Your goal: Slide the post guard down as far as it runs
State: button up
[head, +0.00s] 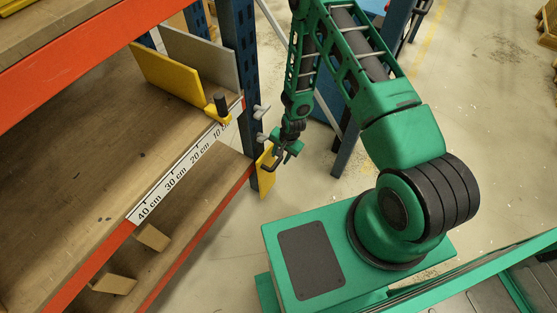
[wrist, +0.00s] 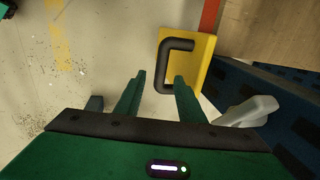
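The post guard is a yellow plate (head: 266,172) on the blue rack post, beside the end of the lower orange beam. In the wrist view the yellow plate (wrist: 203,62) carries a black U-shaped handle (wrist: 162,65). My gripper (head: 283,153) is beside the guard in the head view, and its fingers hide part of it there. In the wrist view my gripper (wrist: 160,76) is open, with a clear gap between its green fingers. The handle's long bar appears between the fingertips, and the right finger overlaps its lower end. I cannot tell whether they touch.
Grey pegs (head: 261,111) stick out of the blue post (head: 246,55) above the guard; a grey one (wrist: 247,111) is right of my fingers. The shelf (head: 95,150) holds a yellow divider (head: 165,73) and a grey divider (head: 200,58). Open floor (head: 335,190) lies right of the post.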

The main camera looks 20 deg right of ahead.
notch_tip(320, 180, up, 6)
jog(key=s, duration=0.1)
jog(key=shift+d+r, duration=0.15)
jog(key=shift+d, duration=0.25)
jog(key=s+d+r+n+h, duration=0.1)
jog(key=d+r, duration=0.4)
jog(key=r, duration=0.5)
jog(key=s+d+r+h, duration=0.1)
jog(key=d+r, duration=0.5)
jog(key=r, duration=0.3)
jog(key=s+d+r+n, duration=0.15)
jog(key=d+r, duration=0.35)
jog(key=r, duration=0.5)
jog(key=s+d+r+g, duration=0.1)
jog(key=s+d+r, duration=0.3)
jog(key=s+r, duration=1.05)
jog(key=s, duration=0.3)
jog(key=s+r, duration=0.4)
jog(key=s, duration=0.4)
jog(key=shift+s+a+n+g+y, duration=0.25)
jog(key=shift+s+n+g+y, duration=0.05)
jog(key=shift+n+y, duration=0.15)
jog(key=shift+r, duration=0.1)
